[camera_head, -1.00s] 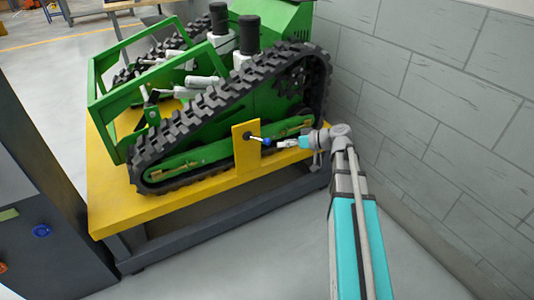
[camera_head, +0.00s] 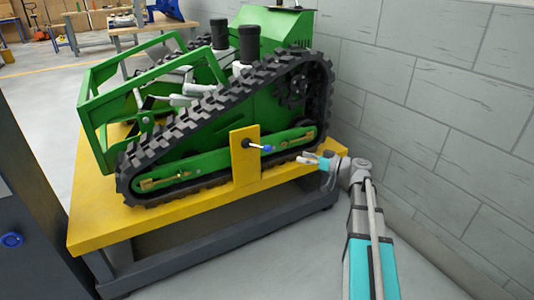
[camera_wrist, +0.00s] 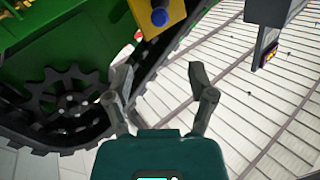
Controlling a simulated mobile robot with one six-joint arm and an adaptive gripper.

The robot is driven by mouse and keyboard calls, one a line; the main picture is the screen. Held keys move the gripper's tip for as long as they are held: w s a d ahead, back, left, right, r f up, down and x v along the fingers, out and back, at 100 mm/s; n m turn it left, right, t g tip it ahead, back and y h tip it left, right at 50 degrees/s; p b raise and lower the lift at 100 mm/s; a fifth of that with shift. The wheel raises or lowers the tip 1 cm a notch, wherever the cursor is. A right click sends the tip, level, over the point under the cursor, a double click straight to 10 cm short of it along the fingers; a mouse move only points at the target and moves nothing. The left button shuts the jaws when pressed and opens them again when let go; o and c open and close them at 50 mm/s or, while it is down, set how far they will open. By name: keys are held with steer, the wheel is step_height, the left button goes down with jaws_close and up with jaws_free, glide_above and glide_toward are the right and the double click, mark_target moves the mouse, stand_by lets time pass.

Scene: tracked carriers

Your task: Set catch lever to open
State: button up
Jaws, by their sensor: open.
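The carrier's black track (camera_head: 170,135) runs close beside my gripper. The carrier stands on a yellow-topped bench (camera_head: 100,232). A grey block wall (camera_head: 440,90) rises behind and to the right. A dark cabinet (camera_head: 30,200) stands at the left.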

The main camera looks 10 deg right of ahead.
mark_target(271, 149)
steer(key=shift+w+a, duration=0.1)
stand_by(0.3)
steer(key=shift+x, duration=6.8)
jaws_close()
